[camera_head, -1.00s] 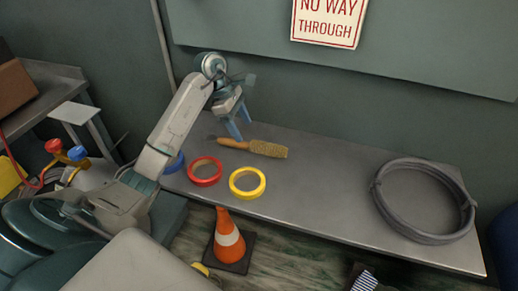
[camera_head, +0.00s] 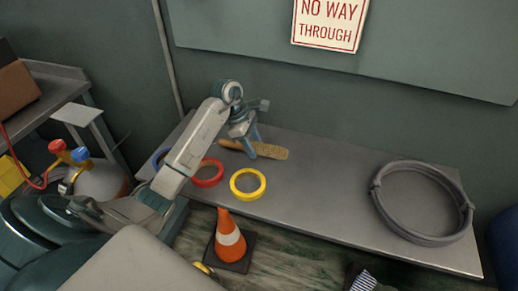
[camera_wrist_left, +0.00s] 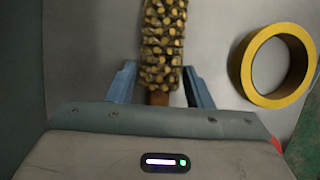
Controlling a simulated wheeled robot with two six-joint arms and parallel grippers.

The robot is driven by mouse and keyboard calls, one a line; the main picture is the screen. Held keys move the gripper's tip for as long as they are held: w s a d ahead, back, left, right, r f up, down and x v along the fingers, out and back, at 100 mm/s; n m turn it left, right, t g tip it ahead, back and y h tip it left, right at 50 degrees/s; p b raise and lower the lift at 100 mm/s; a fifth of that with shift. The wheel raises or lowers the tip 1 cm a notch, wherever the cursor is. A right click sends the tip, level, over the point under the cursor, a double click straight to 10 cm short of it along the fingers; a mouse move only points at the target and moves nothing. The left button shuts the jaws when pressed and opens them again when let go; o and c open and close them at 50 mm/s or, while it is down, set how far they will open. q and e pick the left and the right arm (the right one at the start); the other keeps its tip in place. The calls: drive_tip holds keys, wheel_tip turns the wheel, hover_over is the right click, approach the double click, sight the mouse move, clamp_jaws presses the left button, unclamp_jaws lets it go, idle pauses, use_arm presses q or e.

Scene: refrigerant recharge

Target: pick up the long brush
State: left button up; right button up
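The long brush (camera_head: 271,151) lies on the grey metal bench, with a wooden handle to the left and a tan bristled head to the right. In the left wrist view its bristled head (camera_wrist_left: 162,45) points away and a bit of the handle shows between my fingers. My left gripper (camera_head: 253,150) is at the brush, near where the handle meets the head. Its two blue fingers (camera_wrist_left: 159,85) stand apart on either side of the brush, with gaps visible, so it is open. My right gripper is not in view.
A yellow tape ring (camera_head: 248,184) and a red tape ring (camera_head: 208,173) lie in front of the brush, with a blue ring (camera_head: 160,158) partly hidden by my arm. A coil of grey hose (camera_head: 423,202) lies at the bench's right. An orange cone (camera_head: 230,238) stands in front.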

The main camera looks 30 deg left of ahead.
use_arm(q)
drive_tip(key=c, duration=0.6)
drive_tip(key=shift+c, duration=0.2)
